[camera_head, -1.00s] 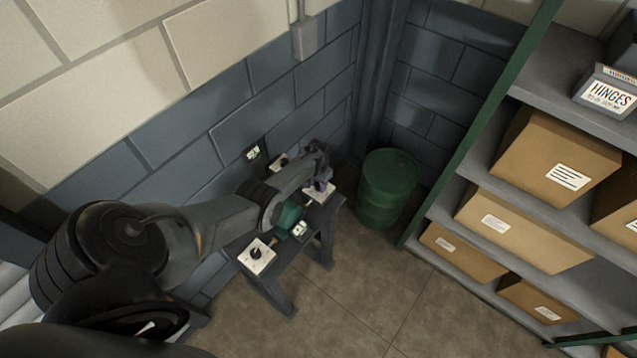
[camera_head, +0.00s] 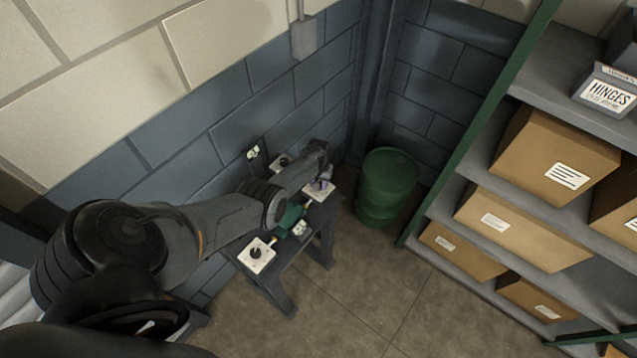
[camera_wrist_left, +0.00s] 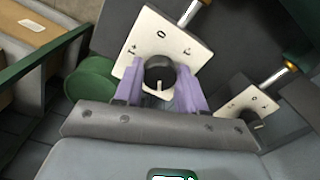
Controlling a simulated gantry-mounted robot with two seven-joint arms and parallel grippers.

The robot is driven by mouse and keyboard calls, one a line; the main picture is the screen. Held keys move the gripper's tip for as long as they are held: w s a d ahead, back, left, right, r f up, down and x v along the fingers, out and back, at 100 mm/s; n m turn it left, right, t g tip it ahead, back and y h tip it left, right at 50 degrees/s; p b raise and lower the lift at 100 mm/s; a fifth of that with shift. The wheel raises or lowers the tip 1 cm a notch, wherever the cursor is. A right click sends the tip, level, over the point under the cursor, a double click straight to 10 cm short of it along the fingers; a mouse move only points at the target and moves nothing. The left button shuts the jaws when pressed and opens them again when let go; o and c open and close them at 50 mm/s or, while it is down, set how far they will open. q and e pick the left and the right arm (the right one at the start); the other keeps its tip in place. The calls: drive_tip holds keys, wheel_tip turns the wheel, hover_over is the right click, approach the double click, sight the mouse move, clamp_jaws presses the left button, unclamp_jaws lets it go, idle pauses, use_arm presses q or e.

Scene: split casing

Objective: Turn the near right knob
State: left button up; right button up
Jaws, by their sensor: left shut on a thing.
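A dark casing with a green middle part (camera_head: 290,216) sits on a small grey bench (camera_head: 284,264) against the wall. White plates with black knobs stick out around it. My left gripper (camera_head: 322,185) is at the right plate (camera_head: 316,194). In the left wrist view its two purple fingers (camera_wrist_left: 160,86) straddle the black knob (camera_wrist_left: 159,68) of a white marked plate (camera_wrist_left: 135,55) and are shut on it. A pale pointer shows on that knob. Another plate (camera_wrist_left: 236,106) with a knob is at the right. My right gripper is not in view.
A near left plate (camera_head: 257,262) with a knob and a far plate (camera_head: 276,163) are on the bench. A green barrel (camera_head: 386,190) stands beyond it. Shelves with cardboard boxes (camera_head: 525,230) fill the right. The floor (camera_head: 350,300) in front is clear.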

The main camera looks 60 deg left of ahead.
use_arm(q)
drive_tip(key=o, duration=1.1)
drive_tip(key=shift+r, duration=0.15)
drive_tip(key=shift+r+p, duration=0.3)
wheel_tip(320, 180, up, 8)
drive_tip(key=p, duration=0.2)
drive_tip(key=shift+p, duration=0.4)
drive_tip(key=shift+r, duration=1)
